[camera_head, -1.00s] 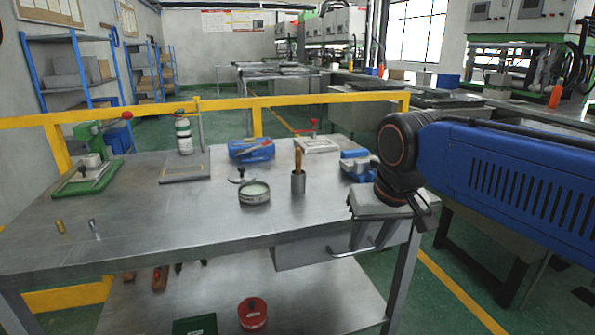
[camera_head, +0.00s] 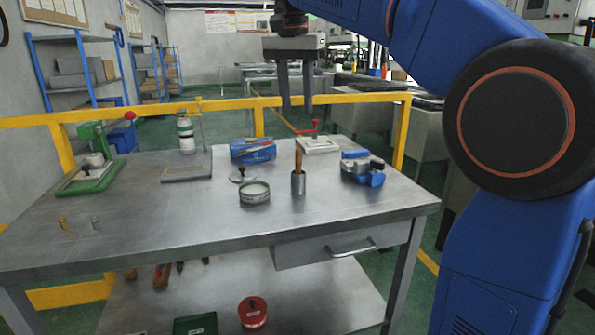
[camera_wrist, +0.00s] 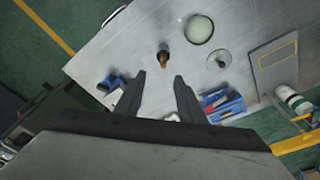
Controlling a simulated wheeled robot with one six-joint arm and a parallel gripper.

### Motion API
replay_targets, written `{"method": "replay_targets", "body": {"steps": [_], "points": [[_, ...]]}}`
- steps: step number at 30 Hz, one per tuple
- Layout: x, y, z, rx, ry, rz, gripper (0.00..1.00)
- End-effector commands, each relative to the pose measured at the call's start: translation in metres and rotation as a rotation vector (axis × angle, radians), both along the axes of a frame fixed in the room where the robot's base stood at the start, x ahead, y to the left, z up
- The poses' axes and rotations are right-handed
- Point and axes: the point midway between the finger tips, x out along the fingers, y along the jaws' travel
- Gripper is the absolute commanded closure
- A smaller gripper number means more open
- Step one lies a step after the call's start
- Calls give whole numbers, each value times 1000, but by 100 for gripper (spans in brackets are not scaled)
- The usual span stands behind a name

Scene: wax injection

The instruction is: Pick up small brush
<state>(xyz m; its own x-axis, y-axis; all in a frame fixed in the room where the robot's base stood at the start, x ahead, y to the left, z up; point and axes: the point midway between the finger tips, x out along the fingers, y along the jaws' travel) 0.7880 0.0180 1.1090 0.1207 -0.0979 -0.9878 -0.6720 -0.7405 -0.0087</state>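My gripper (camera_head: 296,108) is open and empty, pointing down above the bench and higher than the brush. In the wrist view my gripper (camera_wrist: 160,76) has its two fingers apart with nothing between them.
A round tin (camera_head: 255,193) stands left of the cup. A blue tool box (camera_head: 252,149) is behind it, and a blue clamp device (camera_head: 363,168) is to the right. A green press (camera_head: 92,175) and a white-green bottle (camera_head: 186,132) stand further left. The left front bench is mostly clear.

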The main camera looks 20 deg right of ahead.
Motion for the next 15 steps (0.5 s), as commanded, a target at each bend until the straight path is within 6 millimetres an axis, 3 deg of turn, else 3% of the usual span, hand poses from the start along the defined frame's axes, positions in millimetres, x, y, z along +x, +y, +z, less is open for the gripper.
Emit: {"method": "replay_targets", "body": {"steps": [7,15], "points": [[14,9,7,-2,10,-49,64],[18,4,-33,-4,13,-49,64]]}}
